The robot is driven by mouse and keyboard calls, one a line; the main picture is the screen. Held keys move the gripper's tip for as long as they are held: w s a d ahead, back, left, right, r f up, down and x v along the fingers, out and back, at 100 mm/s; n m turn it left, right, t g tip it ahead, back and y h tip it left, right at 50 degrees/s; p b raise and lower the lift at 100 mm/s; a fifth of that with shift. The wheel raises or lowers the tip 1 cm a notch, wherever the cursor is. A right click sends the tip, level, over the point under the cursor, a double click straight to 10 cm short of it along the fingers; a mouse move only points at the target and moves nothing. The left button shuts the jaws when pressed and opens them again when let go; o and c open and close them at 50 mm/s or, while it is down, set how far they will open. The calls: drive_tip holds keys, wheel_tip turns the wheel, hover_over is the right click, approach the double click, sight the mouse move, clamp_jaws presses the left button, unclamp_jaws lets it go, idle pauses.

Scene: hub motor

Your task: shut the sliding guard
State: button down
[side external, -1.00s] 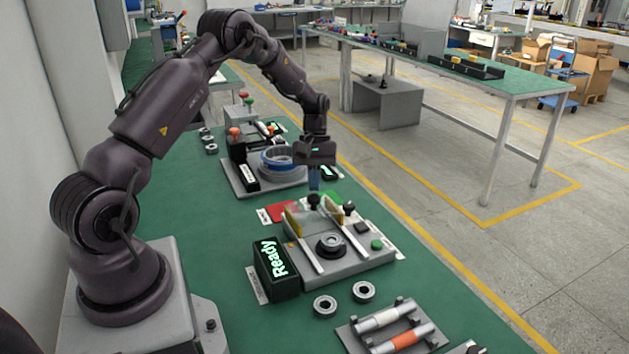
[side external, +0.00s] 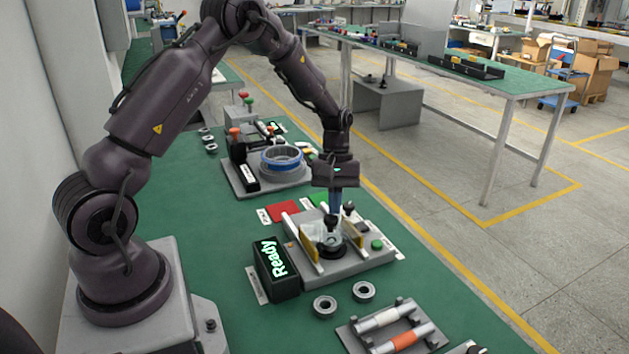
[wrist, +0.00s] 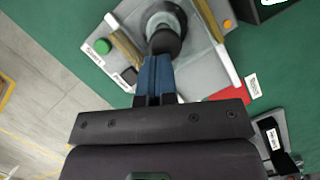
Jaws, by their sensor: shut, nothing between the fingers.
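The sliding guard has yellow side walls (side external: 309,250), a clear panel and a black knob (side external: 330,221) on top. It stands between two light rails on the grey fixture (side external: 350,268), over the dark round seat (side external: 331,252). In the wrist view the knob (wrist: 165,40) is just beyond my fingertips, with a yellow wall (wrist: 126,46) to its left. My gripper (side external: 335,207) is shut and empty, pointing down at the knob's far side. Its blue fingers show in the wrist view (wrist: 155,62). I cannot tell whether they touch the knob.
A black "Ready" display (side external: 277,268) stands left of the fixture, and a green button (side external: 377,244) is on its right. Two loose rings (side external: 325,305) and a tray of cylinders (side external: 395,325) lie in front. Another station with a blue ring (side external: 282,159) is behind.

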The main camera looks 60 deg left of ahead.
drive_tip(key=w+a+r, duration=0.3)
drive_tip(key=a+r, duration=0.3)
drive_tip(key=r, duration=0.4)
drive_tip(key=s+a+f+n+h, duration=0.5)
drive_tip(key=s+a+f, duration=0.3)
drive_tip(key=s+f, duration=0.15)
drive_tip(key=n+t+h, duration=0.6)
drive_tip(key=t, duration=0.3)
approach(326, 216)
drive_tip(key=x, duration=0.7)
drive_tip(key=shift+w+a+f, duration=0.15)
drive_tip(key=shift+a+f, duration=0.05)
